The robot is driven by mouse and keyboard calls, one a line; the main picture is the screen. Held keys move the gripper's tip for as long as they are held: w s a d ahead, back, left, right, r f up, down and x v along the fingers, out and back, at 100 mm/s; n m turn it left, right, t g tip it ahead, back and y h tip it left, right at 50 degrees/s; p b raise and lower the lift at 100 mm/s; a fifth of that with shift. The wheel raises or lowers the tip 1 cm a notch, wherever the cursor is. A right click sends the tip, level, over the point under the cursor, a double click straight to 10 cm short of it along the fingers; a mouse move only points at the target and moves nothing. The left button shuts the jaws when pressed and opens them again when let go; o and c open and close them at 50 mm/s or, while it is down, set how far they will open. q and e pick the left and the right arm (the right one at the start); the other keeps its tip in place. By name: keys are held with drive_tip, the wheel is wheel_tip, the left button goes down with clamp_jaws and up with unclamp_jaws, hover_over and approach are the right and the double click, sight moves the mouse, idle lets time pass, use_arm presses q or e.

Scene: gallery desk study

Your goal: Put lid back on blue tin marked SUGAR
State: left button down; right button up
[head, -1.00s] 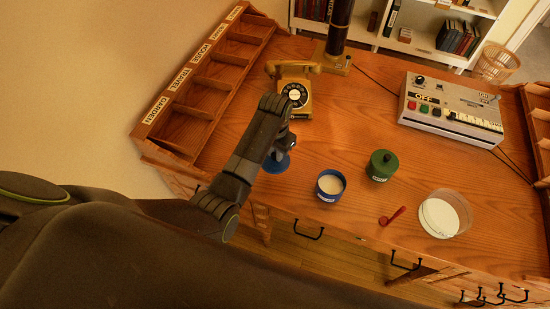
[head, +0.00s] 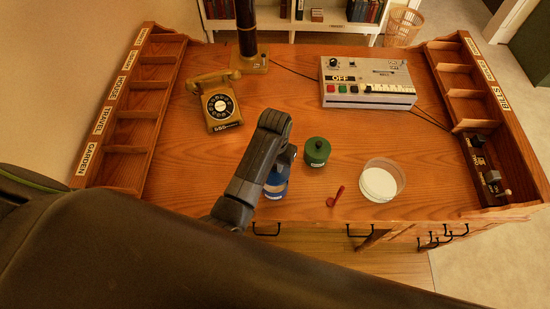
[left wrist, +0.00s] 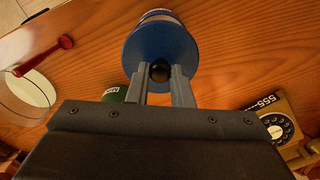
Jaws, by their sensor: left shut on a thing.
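The blue tin (head: 273,190) stands on the desk near its front edge, mostly hidden behind my left arm in the head view. The blue lid (left wrist: 160,45) shows in the left wrist view as a round disc with a black knob. My left gripper (left wrist: 160,72) is shut on that knob. The lid is over the tin, whose side (left wrist: 158,14) shows just past the lid's rim. I cannot tell whether the lid rests on the tin or hangs slightly above it. My right gripper is in neither view.
A green lidded tin (head: 317,152) stands close to the right of the blue tin. A red scoop (head: 335,197) and a clear dish of white stuff (head: 382,181) lie farther right. A yellow telephone (head: 218,104) and a switch box (head: 366,84) stand farther back.

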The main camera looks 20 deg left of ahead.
sight(275, 173)
use_arm(q)
wheel_tip(275, 173, down, 3)
drive_tip(key=shift+f, duration=0.2)
drive_tip(key=shift+f+b, duration=0.65)
drive_tip(key=shift+f, duration=0.5)
drive_tip(key=shift+p, duration=0.65)
idle(0.4)
drive_tip(key=shift+f, duration=0.15)
idle(1.4)
drive_tip(key=c, duration=0.7)
unclamp_jaws()
drive_tip(key=shift+r, duration=3.5)
